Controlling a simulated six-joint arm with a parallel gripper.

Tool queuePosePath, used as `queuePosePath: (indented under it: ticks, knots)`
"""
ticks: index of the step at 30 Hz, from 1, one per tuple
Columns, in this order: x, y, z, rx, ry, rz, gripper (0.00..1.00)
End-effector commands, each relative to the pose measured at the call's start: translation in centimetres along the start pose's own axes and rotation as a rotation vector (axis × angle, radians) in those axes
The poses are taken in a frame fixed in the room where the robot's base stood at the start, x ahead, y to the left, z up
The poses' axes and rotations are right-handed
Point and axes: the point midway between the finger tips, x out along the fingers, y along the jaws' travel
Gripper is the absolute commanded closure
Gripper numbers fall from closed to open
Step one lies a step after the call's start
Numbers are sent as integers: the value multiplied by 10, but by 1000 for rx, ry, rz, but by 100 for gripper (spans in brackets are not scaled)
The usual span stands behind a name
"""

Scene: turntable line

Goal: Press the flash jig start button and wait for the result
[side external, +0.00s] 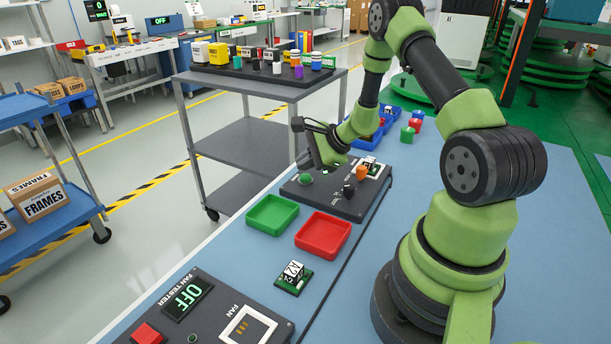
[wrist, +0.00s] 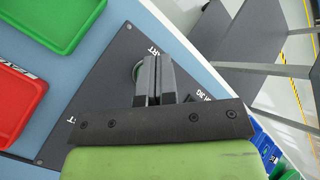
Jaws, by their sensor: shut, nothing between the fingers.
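The flash jig (side external: 325,201) is a dark panel on the blue bench. A green round button (side external: 306,179) sits near its left corner, and small orange and black parts stand farther right on it. A green board with a white label (side external: 371,167) sits at its far end. My gripper (side external: 318,163) is low over the jig, close to the green button. In the wrist view my gripper (wrist: 153,60) has its fingers together and empty. The green button (wrist: 138,70) shows beside the fingertips, partly hidden behind them; I cannot tell whether they touch.
An empty green tray (side external: 272,214) and a red tray (side external: 323,235) lie in front of the jig. A labelled board (side external: 294,277) lies nearer, before the fan tester (side external: 215,310), whose display reads OFF. A grey cart (side external: 250,139) stands beyond the bench.

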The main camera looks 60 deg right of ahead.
Motion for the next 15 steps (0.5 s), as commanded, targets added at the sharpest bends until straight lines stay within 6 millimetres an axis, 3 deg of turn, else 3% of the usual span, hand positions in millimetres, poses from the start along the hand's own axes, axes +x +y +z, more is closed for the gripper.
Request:
queuePosePath:
  ticks: [7, 15]
  knots:
    - [-2, -2, 2, -1, 0, -1, 100]
    - [-21, -16, 16, -3, -1, -3, 100]
